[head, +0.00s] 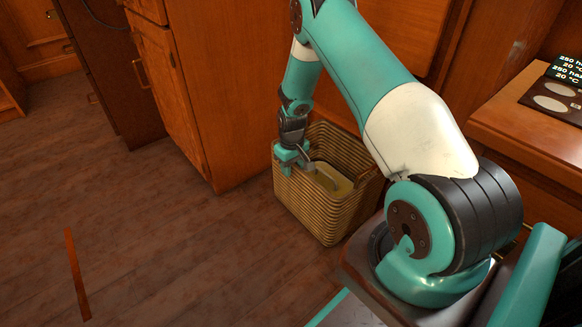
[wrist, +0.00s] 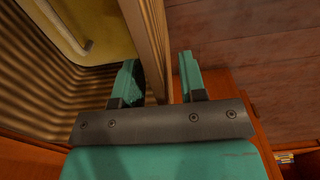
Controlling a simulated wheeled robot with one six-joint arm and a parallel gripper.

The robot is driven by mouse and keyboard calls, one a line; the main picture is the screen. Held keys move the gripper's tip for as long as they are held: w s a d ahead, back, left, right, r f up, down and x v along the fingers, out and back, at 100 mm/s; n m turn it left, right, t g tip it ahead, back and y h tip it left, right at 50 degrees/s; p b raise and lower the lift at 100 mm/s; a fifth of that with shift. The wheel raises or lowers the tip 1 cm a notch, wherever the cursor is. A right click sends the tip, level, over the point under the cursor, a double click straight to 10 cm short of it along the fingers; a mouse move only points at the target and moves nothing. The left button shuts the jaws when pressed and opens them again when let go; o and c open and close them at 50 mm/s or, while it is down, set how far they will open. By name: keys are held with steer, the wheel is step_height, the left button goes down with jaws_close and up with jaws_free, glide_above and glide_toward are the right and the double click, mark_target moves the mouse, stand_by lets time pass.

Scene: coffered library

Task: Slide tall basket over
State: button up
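The tall basket (head: 325,212), tan and woven with ribbed sides, stands upright on the floor between the wooden cabinets. My gripper (head: 287,160) is at the basket's left rim, pointing down. In the wrist view my gripper (wrist: 160,82) has one finger inside the basket and one outside, with the basket wall (wrist: 152,35) between them. A narrow gap shows between the wall and the right finger, so the fingers look open. The left finger is close to the wall; I cannot tell whether it touches.
A yellowish thing (head: 333,180) lies inside the basket, with a pale bar beside it. A wooden cabinet (head: 200,90) stands left of the basket, and a counter (head: 510,115) is at the right. The floor at front left (head: 170,240) is mostly clear, with a thin wooden strip (head: 77,272).

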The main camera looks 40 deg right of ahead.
step_height(320, 180, up, 17)
steer(key=p, duration=0.8)
steer(key=shift+r+p, duration=0.2)
steer(key=shift+p, duration=0.1)
